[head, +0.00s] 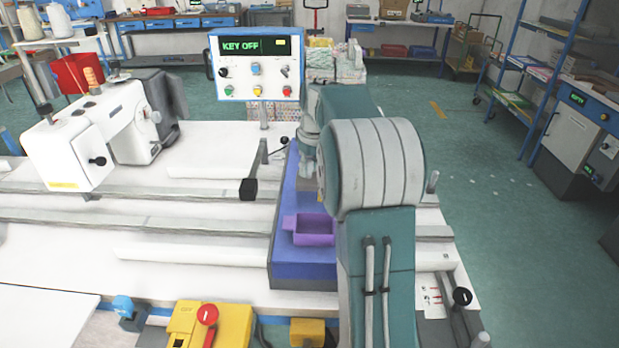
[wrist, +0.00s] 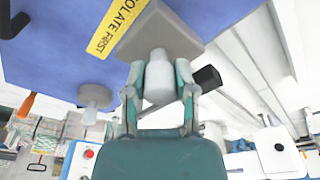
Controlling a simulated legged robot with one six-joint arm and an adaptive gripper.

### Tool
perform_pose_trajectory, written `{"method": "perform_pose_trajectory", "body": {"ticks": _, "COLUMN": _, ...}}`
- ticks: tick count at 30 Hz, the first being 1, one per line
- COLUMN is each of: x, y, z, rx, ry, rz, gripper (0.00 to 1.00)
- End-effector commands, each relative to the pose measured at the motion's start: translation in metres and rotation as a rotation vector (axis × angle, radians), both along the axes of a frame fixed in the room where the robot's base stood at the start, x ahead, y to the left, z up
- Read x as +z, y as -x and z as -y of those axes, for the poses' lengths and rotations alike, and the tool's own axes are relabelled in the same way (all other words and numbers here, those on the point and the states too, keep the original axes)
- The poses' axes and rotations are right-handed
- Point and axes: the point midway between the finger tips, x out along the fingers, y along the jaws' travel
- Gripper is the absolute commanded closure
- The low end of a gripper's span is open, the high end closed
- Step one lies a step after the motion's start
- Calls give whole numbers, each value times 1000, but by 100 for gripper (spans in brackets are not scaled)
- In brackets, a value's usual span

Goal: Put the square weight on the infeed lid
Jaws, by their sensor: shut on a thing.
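The square weight (wrist: 153,30), a grey square plate with a pale round knob, is in the wrist view. My gripper (wrist: 158,92) is shut on its knob, one finger on each side. The plate lies over or against a blue surface (wrist: 50,45), perhaps the infeed lid; I cannot tell whether they touch. A yellow label (wrist: 117,25) ending in "OLATE FIRST" is beside the plate. In the head view a long blue surface (head: 300,271) lies left of my arm. My gripper and the weight are mostly hidden there by my arm.
A round grey weight (wrist: 94,94) with a pale knob is on the blue surface. A purple tray (head: 314,230) sits on the blue surface. A control box (head: 255,65) reading "KEY OFF" stands behind on a post. A white sewing machine (head: 100,125) is at left.

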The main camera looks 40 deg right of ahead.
Motion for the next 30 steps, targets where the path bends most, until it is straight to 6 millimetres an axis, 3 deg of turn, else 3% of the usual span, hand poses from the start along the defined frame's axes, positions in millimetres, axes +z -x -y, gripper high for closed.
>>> {"method": "perform_pose_trajectory", "body": {"ticks": 7, "x": -33, "y": -1, "z": 6, "rx": -2, "ry": -1, "rz": 1, "gripper": 100}}
{"method": "perform_pose_trajectory", "body": {"ticks": 17, "x": -35, "y": -1, "z": 3, "rx": -1, "ry": 2, "rz": 1, "gripper": 100}}
{"method": "perform_pose_trajectory", "body": {"ticks": 18, "x": -37, "y": -1, "z": 3, "rx": -1, "ry": 0, "rz": -2, "gripper": 60}}
{"method": "perform_pose_trajectory", "body": {"ticks": 20, "x": -37, "y": -1, "z": 4, "rx": -1, "ry": 0, "rz": -2, "gripper": 33}}
{"method": "perform_pose_trajectory", "body": {"ticks": 30, "x": -37, "y": -1, "z": 5, "rx": -2, "ry": -1, "rz": -2, "gripper": 30}}
